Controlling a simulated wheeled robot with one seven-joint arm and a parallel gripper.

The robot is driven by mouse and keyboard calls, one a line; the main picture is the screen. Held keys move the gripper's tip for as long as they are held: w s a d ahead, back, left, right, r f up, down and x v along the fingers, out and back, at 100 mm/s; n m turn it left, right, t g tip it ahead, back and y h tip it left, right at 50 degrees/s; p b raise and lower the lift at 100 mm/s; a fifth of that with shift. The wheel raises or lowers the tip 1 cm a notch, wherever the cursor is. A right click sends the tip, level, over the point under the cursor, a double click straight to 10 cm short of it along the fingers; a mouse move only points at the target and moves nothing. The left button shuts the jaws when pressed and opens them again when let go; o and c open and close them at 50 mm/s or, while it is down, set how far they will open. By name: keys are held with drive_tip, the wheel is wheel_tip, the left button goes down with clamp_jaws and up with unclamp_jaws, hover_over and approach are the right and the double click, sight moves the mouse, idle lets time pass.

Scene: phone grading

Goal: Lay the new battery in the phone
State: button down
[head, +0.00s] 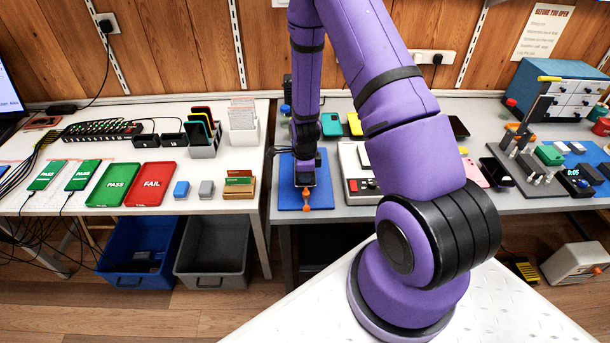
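My gripper (306,200) points down over the blue mat (290,205) at the left end of the right-hand bench. Its orange tips are close to the mat, and the view is too small to tell whether they are open or shut or hold anything. No opened phone or battery can be made out on the mat; my gripper and wrist hide its middle. I cannot tell which thing is the new battery.
A light-coloured device (352,160) stands right of the mat. A tool block (520,168) stands at right. My arm hides the right bench's middle.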

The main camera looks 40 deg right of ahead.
drive_tip(key=c, duration=0.9)
unclamp_jaws()
drive_tip(key=shift+r, duration=0.65)
drive_tip(key=shift+r, duration=3.45)
